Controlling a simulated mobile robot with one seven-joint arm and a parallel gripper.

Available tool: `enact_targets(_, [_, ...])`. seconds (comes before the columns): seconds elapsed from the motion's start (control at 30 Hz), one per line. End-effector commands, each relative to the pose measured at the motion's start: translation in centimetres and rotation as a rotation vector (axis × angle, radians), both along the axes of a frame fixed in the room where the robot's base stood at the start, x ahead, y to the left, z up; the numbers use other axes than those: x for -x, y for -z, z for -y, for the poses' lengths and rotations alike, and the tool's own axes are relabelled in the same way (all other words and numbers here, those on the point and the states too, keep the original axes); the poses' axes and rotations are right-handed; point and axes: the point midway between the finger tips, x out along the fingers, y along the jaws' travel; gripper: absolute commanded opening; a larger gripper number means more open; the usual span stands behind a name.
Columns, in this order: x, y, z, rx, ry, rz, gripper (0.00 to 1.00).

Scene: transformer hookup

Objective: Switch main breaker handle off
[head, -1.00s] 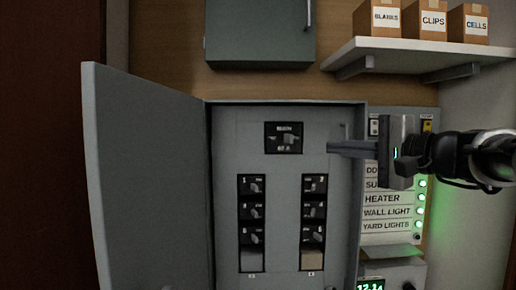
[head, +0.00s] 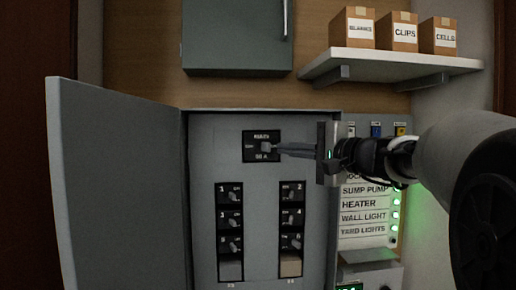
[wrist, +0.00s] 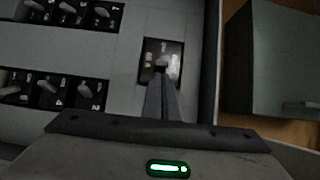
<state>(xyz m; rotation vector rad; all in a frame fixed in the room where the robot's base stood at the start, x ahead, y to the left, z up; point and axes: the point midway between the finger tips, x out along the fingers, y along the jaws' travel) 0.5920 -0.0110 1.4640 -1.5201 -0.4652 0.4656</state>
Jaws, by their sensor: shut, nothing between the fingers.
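The main breaker (head: 261,135) is a black block at the top of the open grey panel, with a small grey handle (head: 265,146) near its middle. My gripper (head: 280,148) reaches in from the right, its fingers shut and empty. The fingertips are at the right side of the handle, touching it or very close; I cannot tell which. The wrist view also shows the main breaker (wrist: 150,47), with my fingertips (wrist: 161,76) right at its handle and hiding part of it.
Several smaller breakers (head: 230,192) sit in two columns below. The panel door (head: 115,190) stands open at left. A label board (head: 365,204) with green lights is at right, partly behind my arm. A shelf (head: 400,65) with boxes and a grey cabinet (head: 235,35) are above.

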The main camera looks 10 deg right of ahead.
Motion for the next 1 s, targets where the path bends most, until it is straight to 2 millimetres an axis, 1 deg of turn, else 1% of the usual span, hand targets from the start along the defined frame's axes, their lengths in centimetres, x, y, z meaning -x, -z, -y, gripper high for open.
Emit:
enact_targets(0.03, [-0.6, 0.0, -0.4, 0.001, -0.002, -0.001, 0.0])
enact_targets(0.1, [-1.1, 0.0, -0.7, 0.001, -0.001, 0.001, 0.0])
enact_targets(0.23, [-1.5, 0.0, -1.0, 0.001, 0.0, 0.001, 0.0])
enact_targets(0.63, [-1.5, 0.1, -1.1, 0.0, 0.004, 0.001, 0.0])
enact_targets(1.0, [-1.2, 0.1, -1.5, 0.001, 0.069, 0.001, 0.0])
